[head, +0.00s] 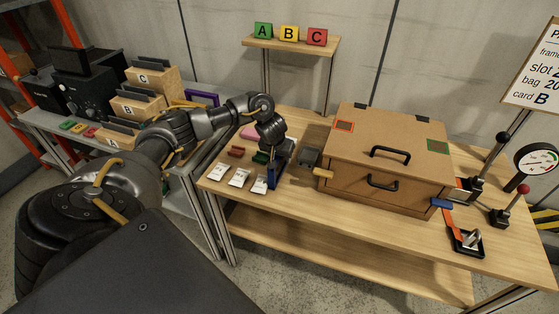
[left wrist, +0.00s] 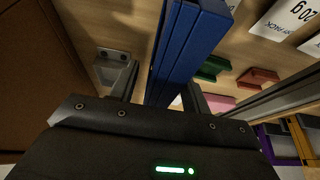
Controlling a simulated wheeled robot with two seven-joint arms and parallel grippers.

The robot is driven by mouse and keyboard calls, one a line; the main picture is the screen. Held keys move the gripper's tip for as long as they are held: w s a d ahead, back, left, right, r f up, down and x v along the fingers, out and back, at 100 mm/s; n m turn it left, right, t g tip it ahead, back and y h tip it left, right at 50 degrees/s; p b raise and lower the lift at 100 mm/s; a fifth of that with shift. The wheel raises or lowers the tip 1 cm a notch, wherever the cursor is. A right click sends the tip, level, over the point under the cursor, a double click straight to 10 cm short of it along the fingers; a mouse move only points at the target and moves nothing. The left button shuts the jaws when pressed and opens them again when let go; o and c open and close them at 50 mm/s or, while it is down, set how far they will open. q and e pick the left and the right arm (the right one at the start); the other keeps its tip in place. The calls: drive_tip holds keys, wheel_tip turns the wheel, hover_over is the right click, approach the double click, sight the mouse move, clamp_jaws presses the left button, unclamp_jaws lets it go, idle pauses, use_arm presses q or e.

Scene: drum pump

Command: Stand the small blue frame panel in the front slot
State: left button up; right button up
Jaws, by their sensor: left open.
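The blue piece (head: 273,177), which looks like the small frame panel, is upright at the table's front left. My left gripper (head: 277,158) is directly above it, pointing down. In the left wrist view the blue panel (left wrist: 187,50) runs between the two fingers of the left gripper (left wrist: 165,92). The fingers are open around it; I cannot tell whether they touch it. The panel's lower end is hard to make out. I cannot make out the front slot for certain. My right gripper is not in view.
White packets (head: 239,177), a red piece (head: 237,151) and a green piece (head: 261,157) lie left of the gripper. Levers and a gauge (head: 535,159) are at far right.

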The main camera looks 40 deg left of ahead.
use_arm(q)
clamp_jaws()
idle(0.4)
drive_tip(key=shift+b, duration=0.55)
drive_tip(key=r, duration=0.4)
drive_tip(key=shift+s+d+r, duration=0.1)
drive_tip(key=shift+d+r, duration=0.1)
drive_tip(key=s+d+r+p, duration=0.8)
drive_tip(key=s+r+p, duration=0.1)
drive_tip(key=s, duration=0.2)
